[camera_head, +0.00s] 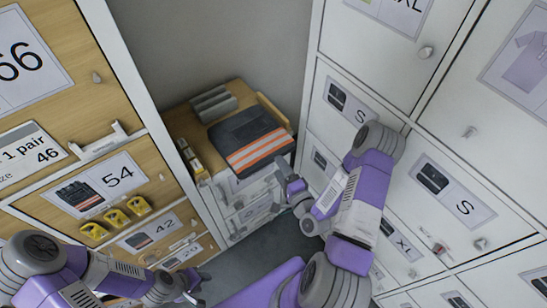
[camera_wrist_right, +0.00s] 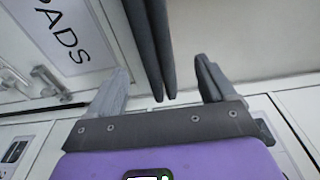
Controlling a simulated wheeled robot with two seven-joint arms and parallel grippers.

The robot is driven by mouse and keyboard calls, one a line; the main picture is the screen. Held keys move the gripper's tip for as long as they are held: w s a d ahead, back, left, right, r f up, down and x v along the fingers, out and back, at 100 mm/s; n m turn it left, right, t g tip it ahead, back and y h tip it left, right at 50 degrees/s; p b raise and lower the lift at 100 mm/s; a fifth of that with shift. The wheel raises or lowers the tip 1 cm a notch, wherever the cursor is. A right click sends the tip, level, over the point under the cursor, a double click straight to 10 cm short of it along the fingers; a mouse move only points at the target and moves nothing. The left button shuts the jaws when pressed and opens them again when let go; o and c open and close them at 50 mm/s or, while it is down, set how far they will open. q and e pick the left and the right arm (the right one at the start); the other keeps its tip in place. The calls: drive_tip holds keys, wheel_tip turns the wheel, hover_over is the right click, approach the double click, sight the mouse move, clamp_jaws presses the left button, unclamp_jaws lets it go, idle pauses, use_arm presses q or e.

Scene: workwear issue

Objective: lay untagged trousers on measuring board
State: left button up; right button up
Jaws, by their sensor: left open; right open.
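Folded dark trousers (camera_head: 240,128) with orange and pale bands lie on a wooden-topped cabinet (camera_head: 182,122) at the back. I cannot tell from here whether they carry a tag. My right gripper (camera_head: 288,180) is open just in front of the cabinet, close to the front right of the trousers. In the right wrist view, a dark layered edge (camera_wrist_right: 148,45) shows between the spread fingers of the right gripper (camera_wrist_right: 162,82); it looks like the trousers' edge. My left gripper (camera_head: 200,285) is open and empty, low in the head view. I cannot make out a measuring board.
Grey rolled or boxed items (camera_head: 213,103) sit behind the trousers, and small yellow-and-white items (camera_head: 190,155) at the left edge. Wooden drawers (camera_head: 95,185) stand on the left, white lockers (camera_head: 440,170) on the right. A drawer label reading "ADS" (camera_wrist_right: 62,38) shows in the wrist view.

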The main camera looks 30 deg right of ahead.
drive_tip(key=s+a+f+n+g+y, duration=0.3)
drive_tip(key=a+f+n+g+y, duration=0.1)
drive_tip(key=a+f+n+g, duration=0.55)
drive_tip(key=s+a+f+n+g+y, duration=0.1)
drive_tip(key=s+a+f+n+g, duration=0.5)
drive_tip(key=s+a+g, duration=0.2)
drive_tip(key=s+a, duration=0.2)
drive_tip(key=s, duration=0.1)
